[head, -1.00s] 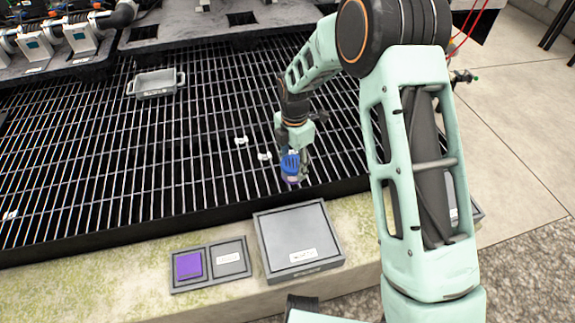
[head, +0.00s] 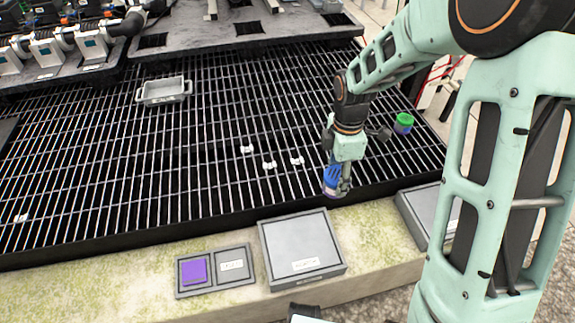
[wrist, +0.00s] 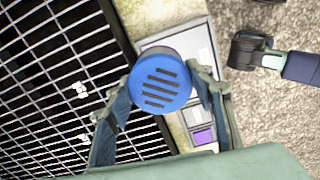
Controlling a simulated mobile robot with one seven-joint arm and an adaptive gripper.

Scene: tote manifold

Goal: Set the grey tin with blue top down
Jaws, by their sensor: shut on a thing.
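The grey tin with blue top (head: 331,181) is held in my gripper (head: 338,188), over the front edge of the dark grating in the head view. In the wrist view, its round blue top (wrist: 160,83) with dark slots faces the camera, between the two fingers of my gripper (wrist: 160,95). The fingers are shut on its sides. The tin's lower body is mostly hidden in the wrist view. I cannot tell whether its base touches the grating.
A grey square box (head: 301,248) and a two-part tray (head: 232,266) with a purple block (head: 194,268) lie on the mossy ledge (head: 375,235). Another grey box (head: 425,212) lies to the right. A green-topped tin (head: 403,123) and grey tote (head: 164,91) stand on the grating.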

